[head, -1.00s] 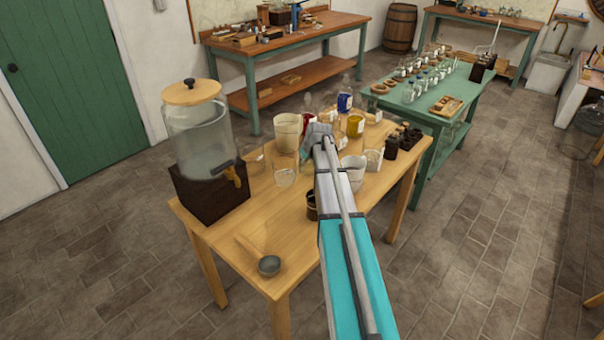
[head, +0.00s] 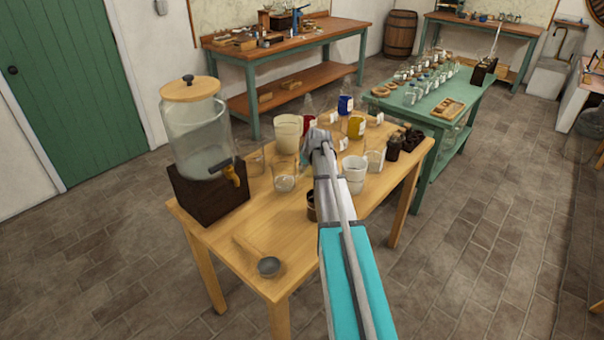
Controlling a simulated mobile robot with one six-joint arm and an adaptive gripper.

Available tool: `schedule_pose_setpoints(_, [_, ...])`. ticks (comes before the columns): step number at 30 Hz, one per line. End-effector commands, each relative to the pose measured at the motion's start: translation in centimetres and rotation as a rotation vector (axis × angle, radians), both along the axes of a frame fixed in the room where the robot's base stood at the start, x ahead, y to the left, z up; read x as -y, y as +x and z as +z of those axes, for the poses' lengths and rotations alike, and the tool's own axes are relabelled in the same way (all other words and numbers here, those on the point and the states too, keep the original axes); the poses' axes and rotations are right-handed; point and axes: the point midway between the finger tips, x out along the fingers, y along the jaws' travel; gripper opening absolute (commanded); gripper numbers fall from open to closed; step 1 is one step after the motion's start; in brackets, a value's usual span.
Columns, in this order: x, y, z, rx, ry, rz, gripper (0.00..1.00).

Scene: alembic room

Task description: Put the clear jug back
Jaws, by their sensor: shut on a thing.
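My gripper (head: 320,138) is over the middle of the wooden table (head: 225,240), among the vessels. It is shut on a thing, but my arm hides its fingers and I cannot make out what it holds. Several clear vessels show, and I cannot tell which is the clear jug. One clear vessel (head: 285,178) stands left of the gripper, with pale contents low inside. A fainter clear vessel (head: 253,162) is farther left, beside the dispenser. A white vessel (head: 355,170) is right of my arm.
A glass dispenser (head: 195,128) with a wooden lid stands at the left. A cream jug (head: 288,132), a yellow vessel (head: 355,126) and a blue vessel (head: 345,104) crowd the back. The table's front left is mostly clear.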

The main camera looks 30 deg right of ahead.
Motion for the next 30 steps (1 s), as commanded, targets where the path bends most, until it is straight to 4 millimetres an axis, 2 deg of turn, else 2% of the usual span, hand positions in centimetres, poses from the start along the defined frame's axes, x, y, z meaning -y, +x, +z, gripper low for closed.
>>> schedule_pose_setpoints(1, [0.01, 0.01, -0.7, 0.001, 0.0, -0.001, 0.0])
schedule_pose_setpoints(4, [0.02, 0.0, -1.06, 0.001, 0.0, -0.001, 0.0])
schedule_pose_setpoints(20, [0.1, -0.02, -1.39, 0.001, 0.001, -0.002, 0.0])
schedule_pose_setpoints(21, [0.12, -0.04, -1.42, 0.0, 0.0, -0.001, 0.22])
schedule_pose_setpoints(26, [0.13, -0.06, -1.34, 0.0, 0.0, -0.001, 0.52])
schedule_pose_setpoints(27, [0.13, -0.05, -1.33, 0.0, 0.0, -0.001, 0.54])
schedule_pose_setpoints(30, [0.15, -0.06, -1.33, 0.0, 0.0, -0.002, 0.54])
